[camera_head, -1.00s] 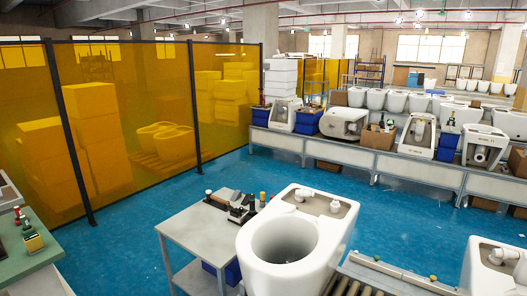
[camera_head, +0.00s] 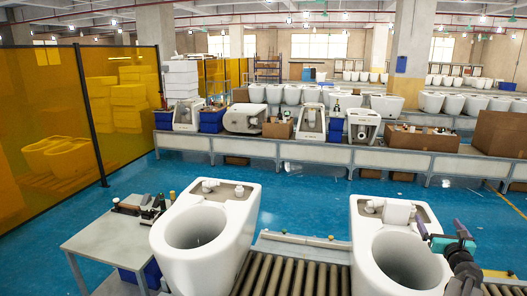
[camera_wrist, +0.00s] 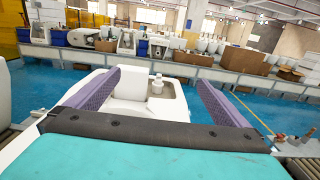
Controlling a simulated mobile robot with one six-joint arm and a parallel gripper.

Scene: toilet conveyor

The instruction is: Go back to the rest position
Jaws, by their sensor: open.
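My gripper (camera_head: 462,236) is at the right of the head view, in front of and above the right edge of a white toilet (camera_head: 374,262) on the roller conveyor. In the wrist view my gripper (camera_wrist: 157,84) is open, with two purple fingers spread wide and nothing held between them. The same toilet (camera_wrist: 112,108) shows beyond and between the fingers, with white fittings on its rear deck. I cannot tell from these views whether the gripper touches it.
A second white toilet (camera_head: 243,233) stands at the left on the roller conveyor (camera_head: 290,272). A grey side table (camera_head: 100,246) with small tools is left of it. Blue floor (camera_head: 290,190) is clear behind. A long bench (camera_head: 300,152) carries toilets and boxes. Yellow panels (camera_head: 50,120) stand at left.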

